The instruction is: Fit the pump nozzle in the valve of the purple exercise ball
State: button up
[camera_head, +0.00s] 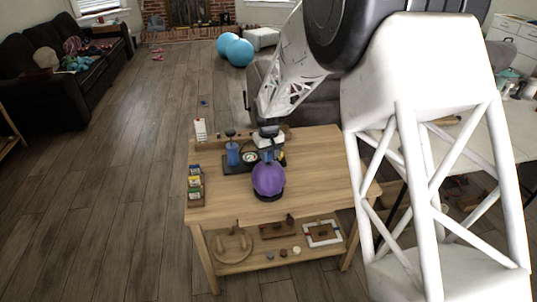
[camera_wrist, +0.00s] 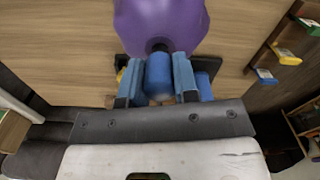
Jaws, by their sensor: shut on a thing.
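The purple exercise ball (camera_head: 268,179) sits in a black ring near the front middle of the wooden table. It also shows at the top of the wrist view (camera_wrist: 160,22). My gripper (camera_head: 270,146) is just behind the ball, pointing down. In the wrist view my gripper (camera_wrist: 159,78) has its blue fingers shut on the blue pump nozzle (camera_wrist: 158,76). The nozzle's black end (camera_wrist: 159,46) meets the ball's edge in that view; I cannot tell whether it is in the valve, which is hidden. The blue pump (camera_head: 233,154) stands left of my gripper.
A round gauge (camera_head: 250,156) is beside the pump. Small items lie on the lower shelf (camera_head: 240,262).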

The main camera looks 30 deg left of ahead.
jog(key=shift+f, duration=1.05)
dwell(0.9)
jog(key=o, duration=0.9)
jog(key=shift+o, duration=0.2)
jog(key=shift+r, duration=0.1)
jog(key=shift+r, duration=3.85)
